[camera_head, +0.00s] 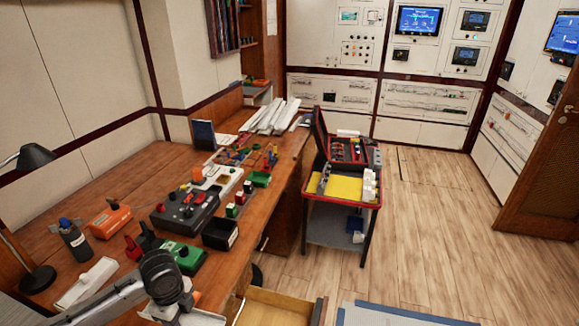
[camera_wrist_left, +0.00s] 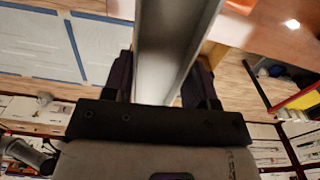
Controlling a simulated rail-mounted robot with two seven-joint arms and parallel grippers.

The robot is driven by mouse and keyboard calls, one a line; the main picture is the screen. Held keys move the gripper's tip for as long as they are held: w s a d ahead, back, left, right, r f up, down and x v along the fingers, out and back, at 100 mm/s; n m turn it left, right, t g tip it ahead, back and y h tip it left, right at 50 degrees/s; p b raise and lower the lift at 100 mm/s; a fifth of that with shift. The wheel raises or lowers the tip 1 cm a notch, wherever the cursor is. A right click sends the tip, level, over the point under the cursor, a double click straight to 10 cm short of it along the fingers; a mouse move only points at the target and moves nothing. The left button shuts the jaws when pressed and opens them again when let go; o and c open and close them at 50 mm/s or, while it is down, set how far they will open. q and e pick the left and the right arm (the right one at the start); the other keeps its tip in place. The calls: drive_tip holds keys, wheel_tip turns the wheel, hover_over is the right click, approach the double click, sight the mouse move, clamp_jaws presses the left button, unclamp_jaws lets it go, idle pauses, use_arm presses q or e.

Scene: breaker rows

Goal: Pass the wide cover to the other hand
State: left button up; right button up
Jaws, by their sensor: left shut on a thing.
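In the left wrist view, a long pale grey channel-shaped piece, which looks like the wide cover (camera_wrist_left: 172,45), runs up and out of the top edge. My left gripper (camera_wrist_left: 160,88) is shut on it, with one dark finger on each side. Its far end is out of view. In the head view my left arm reaches in over the bench at the bottom left, and its fingers are cut off or hidden at the bottom edge. My right gripper is in neither view.
The wooden bench (camera_head: 70,230) carries a black control box (camera_head: 188,211), green-based parts, an orange box (camera_head: 111,218), a lamp (camera_head: 36,157) and several white strips (camera_head: 272,117). A tool cart (camera_head: 340,210) stands right of it. An open drawer (camera_head: 275,308) juts out below.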

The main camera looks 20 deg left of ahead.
use_arm(q)
drive_tip(key=w+d+r+n, duration=0.1)
drive_tip(key=d+r+n, duration=0.1)
drive_tip(key=d, duration=0.1)
drive_tip(key=d+r+n, duration=0.2)
drive_tip(key=d+n, duration=0.1)
drive_tip(key=w+d+r+n, duration=0.1)
drive_tip(key=d+r+n, duration=0.1)
drive_tip(key=d, duration=0.1)
drive_tip(key=shift+w+d+r+n, duration=0.3)
drive_tip(key=shift+w+d+n, duration=0.05)
drive_tip(key=shift+n, duration=0.05)
drive_tip(key=d+r+n, duration=0.8)
drive_tip(key=d+n, duration=0.1)
drive_tip(key=s+r+p, duration=0.9)
drive_tip(key=r+p, duration=0.4)
drive_tip(key=p, duration=0.3)
drive_tip(key=shift+a+r, duration=0.15)
drive_tip(key=shift+r, duration=0.05)
drive_tip(key=shift+w, duration=0.1)
